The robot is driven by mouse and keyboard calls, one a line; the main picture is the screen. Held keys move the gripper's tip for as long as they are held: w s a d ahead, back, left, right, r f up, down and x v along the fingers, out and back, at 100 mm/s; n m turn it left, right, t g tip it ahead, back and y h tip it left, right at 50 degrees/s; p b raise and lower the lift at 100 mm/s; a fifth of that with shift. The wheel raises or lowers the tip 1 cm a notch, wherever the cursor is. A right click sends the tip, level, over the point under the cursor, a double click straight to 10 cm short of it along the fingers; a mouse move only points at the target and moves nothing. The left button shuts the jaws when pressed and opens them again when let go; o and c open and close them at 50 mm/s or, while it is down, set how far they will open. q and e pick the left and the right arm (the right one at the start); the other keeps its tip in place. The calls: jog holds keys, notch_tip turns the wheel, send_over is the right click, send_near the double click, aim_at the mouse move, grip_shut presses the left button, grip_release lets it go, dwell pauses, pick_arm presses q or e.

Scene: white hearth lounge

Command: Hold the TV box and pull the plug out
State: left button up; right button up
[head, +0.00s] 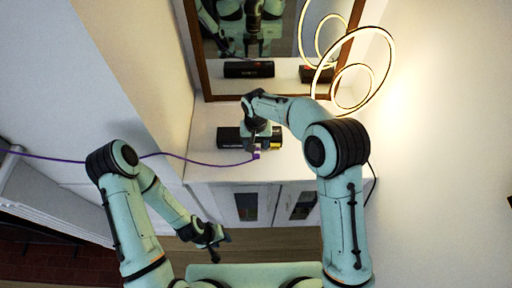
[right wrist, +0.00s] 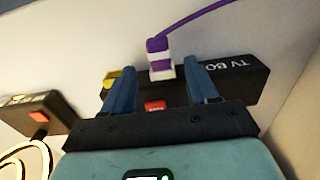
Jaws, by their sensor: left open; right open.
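The black TV box (head: 232,138) lies on the white cabinet top below the mirror; it also shows in the right wrist view (right wrist: 240,82), with white lettering. A purple and white plug (right wrist: 160,57) on a purple cord meets the box's long side; its purple end shows in the head view (head: 256,156). My right gripper (head: 258,143) is over the box, open, its blue fingers (right wrist: 158,76) on either side of the plug with gaps visible. My left gripper (head: 214,242) is open and empty, low in front of the cabinet, away from the box.
A second black box with a red patch (right wrist: 32,114) lies beside the TV box, hidden behind my right arm in the head view. A glowing ring lamp (head: 352,88) stands at the right. The mirror (head: 240,40) rises behind. The purple cord (head: 190,160) runs left.

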aim_at(256, 151)
notch_tip(256, 151, up, 10)
dwell(0.3)
jog(key=shift+s, duration=0.1)
dwell(0.4)
